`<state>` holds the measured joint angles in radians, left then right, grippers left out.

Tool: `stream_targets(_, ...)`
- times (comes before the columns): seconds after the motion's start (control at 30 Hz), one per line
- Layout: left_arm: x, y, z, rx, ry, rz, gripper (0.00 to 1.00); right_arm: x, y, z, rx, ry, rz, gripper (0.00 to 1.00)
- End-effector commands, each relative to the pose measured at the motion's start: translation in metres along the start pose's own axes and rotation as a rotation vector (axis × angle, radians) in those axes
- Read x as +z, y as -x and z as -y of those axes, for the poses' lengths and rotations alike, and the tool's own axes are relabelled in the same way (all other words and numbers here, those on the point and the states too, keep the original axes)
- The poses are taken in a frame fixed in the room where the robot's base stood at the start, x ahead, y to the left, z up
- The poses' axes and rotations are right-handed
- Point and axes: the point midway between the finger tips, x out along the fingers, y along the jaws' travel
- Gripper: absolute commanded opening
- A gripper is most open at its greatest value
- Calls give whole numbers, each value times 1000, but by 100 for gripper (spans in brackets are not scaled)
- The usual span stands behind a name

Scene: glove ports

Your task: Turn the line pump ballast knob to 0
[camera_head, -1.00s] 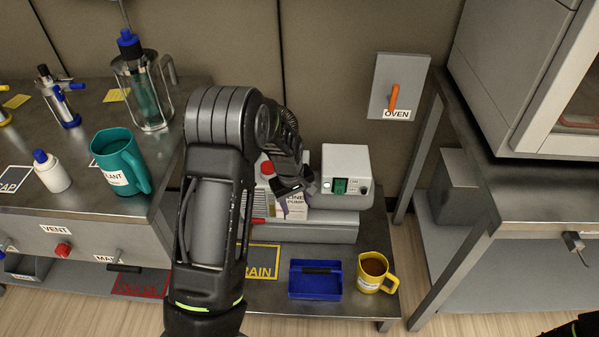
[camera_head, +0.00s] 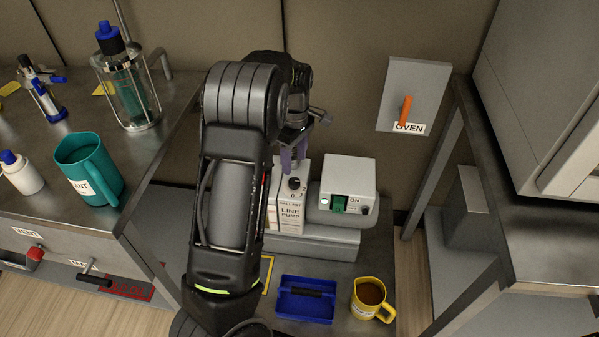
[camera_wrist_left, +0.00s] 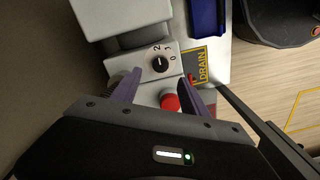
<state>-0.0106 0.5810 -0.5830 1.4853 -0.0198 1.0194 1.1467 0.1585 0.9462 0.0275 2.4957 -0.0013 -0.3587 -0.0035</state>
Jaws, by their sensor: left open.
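The line pump (camera_head: 288,214) is a white box with a "BALLAST" and "LINE PUMP" label, on the low metal bench. Its black ballast knob (camera_head: 294,183) is on the upper part of the box. In the left wrist view the knob (camera_wrist_left: 159,64) has a pale mark and the figures 2, 1 and 0 beside it; I cannot tell which figure the mark points to. My left gripper (camera_head: 291,158) is open, its purple fingers pointing down just above the knob. My right gripper is out of view.
A box with a green switch (camera_head: 349,178) stands right of the pump. A red cap (camera_wrist_left: 170,103) shows near the fingers. A blue tray (camera_head: 306,300) and a yellow mug (camera_head: 370,299) are in front. The orange oven lever (camera_head: 405,109) is on the wall plate.

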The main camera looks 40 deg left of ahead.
Motion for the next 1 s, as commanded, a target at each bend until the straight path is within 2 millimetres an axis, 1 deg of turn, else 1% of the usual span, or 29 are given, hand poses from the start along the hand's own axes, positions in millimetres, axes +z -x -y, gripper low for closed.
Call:
stream_targets(0.17, 0, -1, 0, 0, -1, 0, 52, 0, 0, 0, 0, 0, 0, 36)
stream_targets(0.27, 0, -5, 0, 0, -1, 0, 52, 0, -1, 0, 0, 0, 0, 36)
stream_targets(0.37, 0, -14, 0, -1, -1, 0, 52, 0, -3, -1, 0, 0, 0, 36)
stream_targets(0.6, 0, -51, 0, -2, -3, 0, 52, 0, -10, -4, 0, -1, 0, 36)
stream_targets(0.73, 0, -69, 0, -1, -2, 0, 52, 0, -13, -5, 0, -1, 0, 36)
stream_targets(0.83, 0, -76, 0, 0, -2, 0, 52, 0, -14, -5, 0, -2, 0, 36)
stream_targets(1.0, 0, -79, 0, 2, -2, 0, 52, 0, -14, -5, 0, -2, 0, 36)
